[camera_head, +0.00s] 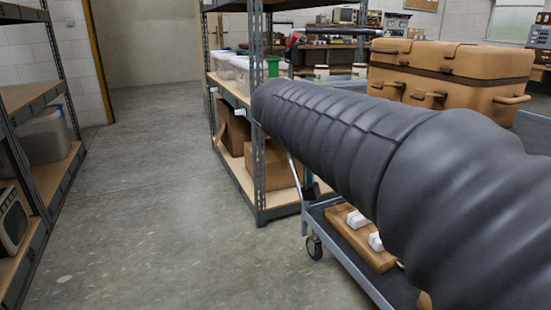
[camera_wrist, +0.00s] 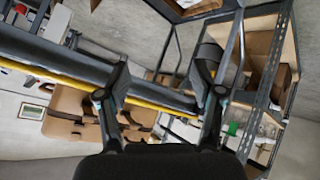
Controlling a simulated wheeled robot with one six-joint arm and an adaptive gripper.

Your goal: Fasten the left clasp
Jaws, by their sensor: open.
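A tan case (camera_head: 450,62) with a rounded lid and dark bands stands on a trolley at the upper right of the head view. Small clasp-like fittings show on its near side, one at the left (camera_head: 386,87) and one nearer the middle (camera_head: 430,97); I cannot tell whether either is fastened. The case also shows at the left of the tilted wrist view (camera_wrist: 66,112), beyond my gripper. My gripper (camera_wrist: 160,92) is open, its fingers well apart with nothing between them. It is apart from the case. My ribbed dark arm hides part of the trolley in the head view.
A shelf rack (camera_head: 259,130) with cardboard boxes (camera_head: 270,165) stands left of the trolley. The trolley's lower deck (camera_head: 350,235) carries a wooden board with white pieces. Another rack (camera_head: 40,170) lines the left edge. The concrete floor (camera_head: 150,190) between the racks is clear.

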